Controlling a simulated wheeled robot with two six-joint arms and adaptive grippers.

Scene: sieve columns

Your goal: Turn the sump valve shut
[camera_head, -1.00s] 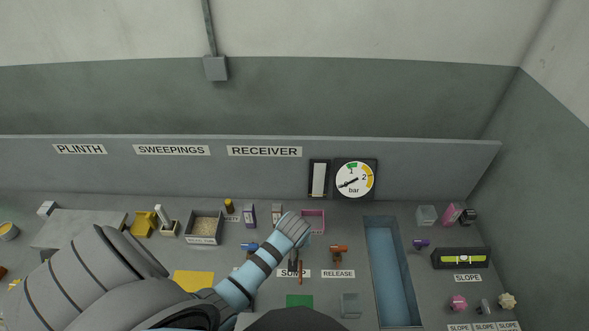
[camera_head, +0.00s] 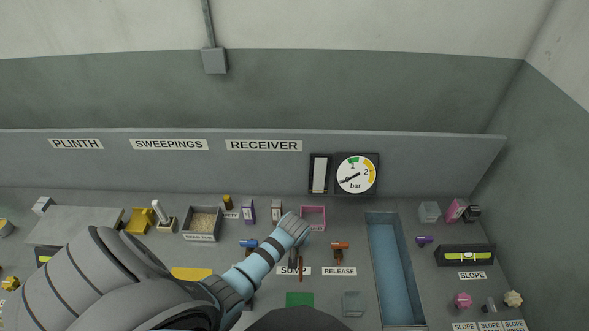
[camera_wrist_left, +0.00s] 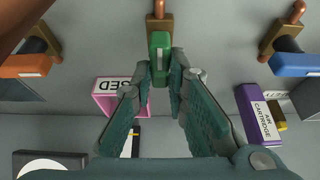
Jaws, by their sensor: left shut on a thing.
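The sump valve's green handle (camera_wrist_left: 159,58) shows in the left wrist view, with a brass body and copper pipe (camera_wrist_left: 158,10) behind it. My left gripper (camera_wrist_left: 161,75) is shut on this handle, one finger on each side. In the head view my left gripper (camera_head: 293,258) is above the SUMP label (camera_head: 293,271) and hides most of the valve. Part of the copper pipe (camera_head: 301,263) shows beside it. Whether the valve is open or shut is hard to tell. My right gripper is not in view.
An orange-handled valve (camera_head: 340,246) stands right of the gripper, by the RELEASE label (camera_head: 339,271). A blue-handled valve (camera_head: 249,243) stands to its left. A pink open box (camera_head: 313,216) and a pressure gauge (camera_head: 356,174) are behind. A long blue trough (camera_head: 391,270) lies to the right.

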